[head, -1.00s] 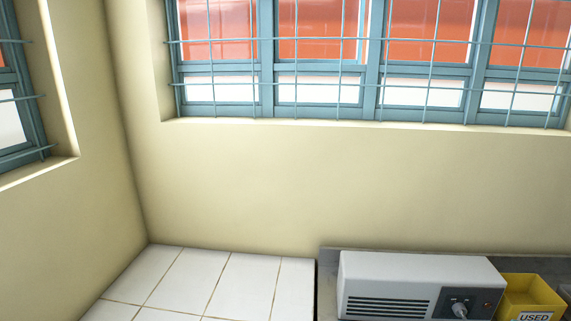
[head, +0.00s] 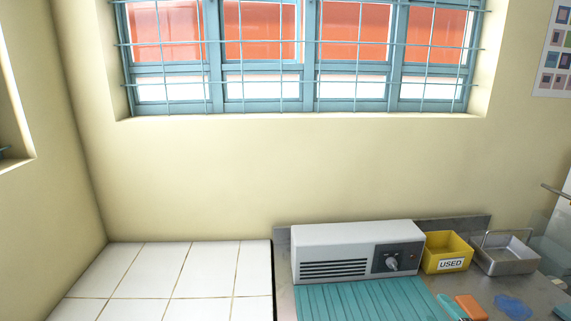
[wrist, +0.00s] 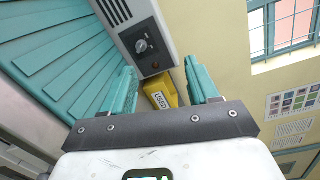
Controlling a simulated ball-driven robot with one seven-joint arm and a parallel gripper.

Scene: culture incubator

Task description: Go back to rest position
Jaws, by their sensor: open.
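My gripper (wrist: 163,92) shows in the wrist view with its two teal fingers apart and nothing between them. Past the fingers are the incubator and a yellow bin, seen at a tilt.
The yellow bin marked USED (head: 446,252) stands right of the incubator, with a metal tray (head: 505,255) beyond it. An orange item (head: 470,307) and a blue patch (head: 513,307) lie on the counter. The white tiled surface (head: 170,282) at left is clear. A barred window is above.

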